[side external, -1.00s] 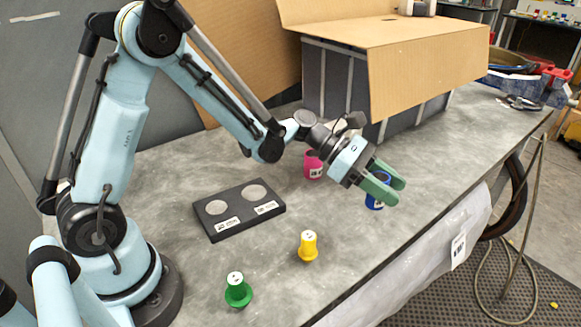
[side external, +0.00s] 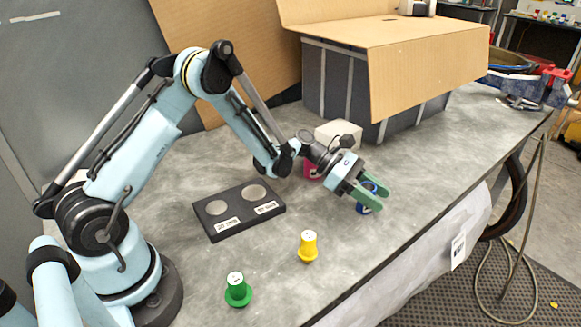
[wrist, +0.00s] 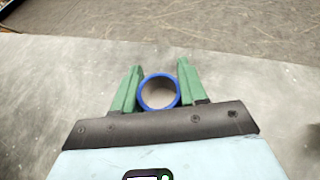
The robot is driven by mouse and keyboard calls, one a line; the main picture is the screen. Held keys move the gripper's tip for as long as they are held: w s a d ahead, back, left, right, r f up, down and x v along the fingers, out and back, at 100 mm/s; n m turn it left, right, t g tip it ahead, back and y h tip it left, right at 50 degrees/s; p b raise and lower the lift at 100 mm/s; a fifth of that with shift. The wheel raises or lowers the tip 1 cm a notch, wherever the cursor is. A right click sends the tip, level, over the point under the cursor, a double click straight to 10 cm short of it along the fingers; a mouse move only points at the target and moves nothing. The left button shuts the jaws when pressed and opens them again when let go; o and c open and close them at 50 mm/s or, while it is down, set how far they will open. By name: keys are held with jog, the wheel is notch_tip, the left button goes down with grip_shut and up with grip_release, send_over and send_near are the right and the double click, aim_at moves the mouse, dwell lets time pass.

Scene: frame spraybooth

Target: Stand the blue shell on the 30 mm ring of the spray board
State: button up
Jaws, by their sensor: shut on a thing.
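The blue shell (side external: 363,209) is between the green fingers of my gripper (side external: 371,196), which is shut on it. In the wrist view the shell (wrist: 143,97) shows as a blue ring, seen into its open end, between the fingertips (wrist: 158,88). Whether its lower end touches the bench is hard to tell. The dark spray board (side external: 240,223) lies to the left of my gripper, flat on the bench. It has two pale round spots, a left one (side external: 216,208) and a right one (side external: 256,193), each with a white label too small to read surely.
A magenta shell (side external: 312,170) stands behind my wrist, partly hidden, near a white block (side external: 338,132). A yellow shell (side external: 308,246) and a green shell (side external: 237,291) stand toward the front. A dark crate with cardboard flaps (side external: 428,68) fills the back. The bench between board and gripper is clear.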

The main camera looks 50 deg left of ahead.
jog(key=shift+f, duration=0.15)
jog(key=o, duration=1.1)
jog(key=shift+s+a+r, duration=0.1)
jog(key=shift+a+r, duration=0.15)
jog(key=shift+r, duration=0.05)
jog(key=v, duration=1.1)
jog(key=s+r+m+y, duration=0.2)
jog(key=s+m+y, duration=0.2)
jog(key=m, duration=0.3)
jog(key=s+r+m+t+y, duration=0.1)
jog(key=s+r+m+y, duration=0.1)
jog(key=s+m+y, duration=0.2)
jog(key=s+r+m+y, duration=0.3)
jog(key=s+m, duration=0.5)
jog(key=m, duration=0.3)
jog(key=shift+s+d+r+m+t+y, duration=0.1)
jog(key=shift+s+d+m+t+y, duration=0.25)
jog(key=shift+y, duration=0.45)
